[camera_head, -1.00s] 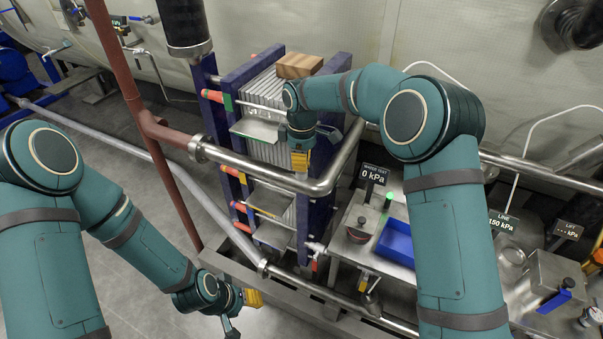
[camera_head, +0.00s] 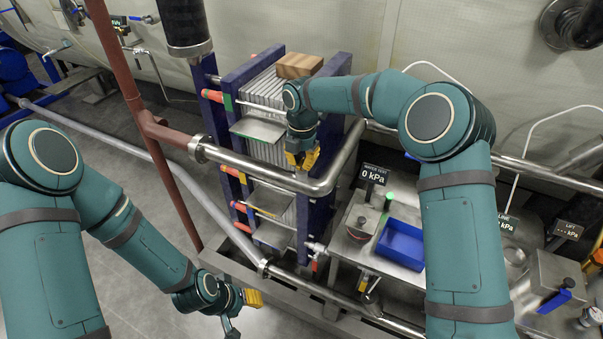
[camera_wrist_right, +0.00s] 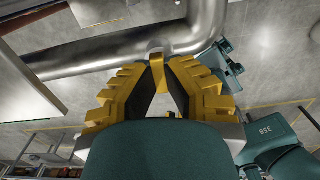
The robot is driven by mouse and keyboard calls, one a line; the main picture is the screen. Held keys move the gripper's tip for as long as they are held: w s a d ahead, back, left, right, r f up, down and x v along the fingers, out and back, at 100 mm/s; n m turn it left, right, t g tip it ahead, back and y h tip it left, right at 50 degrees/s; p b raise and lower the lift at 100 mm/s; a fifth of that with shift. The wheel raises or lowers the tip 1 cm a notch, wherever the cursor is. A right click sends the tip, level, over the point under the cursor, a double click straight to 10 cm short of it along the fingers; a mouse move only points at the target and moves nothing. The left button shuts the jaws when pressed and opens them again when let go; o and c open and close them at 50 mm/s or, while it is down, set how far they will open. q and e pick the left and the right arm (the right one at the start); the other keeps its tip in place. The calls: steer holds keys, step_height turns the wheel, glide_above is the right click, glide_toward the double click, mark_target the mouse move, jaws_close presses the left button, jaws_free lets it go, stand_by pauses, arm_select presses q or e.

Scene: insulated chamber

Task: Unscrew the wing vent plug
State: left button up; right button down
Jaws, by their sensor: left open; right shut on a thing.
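My right gripper (camera_head: 302,164) is at the bend of the thick steel pipe (camera_head: 262,171), in front of the plate stack. In the right wrist view its yellow fingers (camera_wrist_right: 163,62) close from both sides on a small yellow-brown tab, which I take for the wing vent plug (camera_wrist_right: 157,68). The tab stands against the pipe (camera_wrist_right: 110,58). The fingers hide part of it, so I cannot tell how far it is screwed in. In the head view the plug is hidden by the gripper. My left gripper (camera_head: 243,311) is open and empty, low over the floor.
The plate stack (camera_head: 262,90) with blue end plates stands behind the pipe, a wooden block (camera_head: 299,65) on top. At right a steel bench holds a blue tray (camera_head: 400,243) and a gauge sign (camera_head: 374,175) reading 0 kPa. A red-brown pipe (camera_head: 130,90) rises at left.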

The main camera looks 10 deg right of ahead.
mark_target(302, 162)
steer(key=shift+s+f, duration=0.1)
steer(key=shift+f, duration=0.05)
steer(key=c, duration=1.2)
jaws_free()
steer(key=shift+c, duration=0.2)
steer(key=shift+r, duration=2.65)
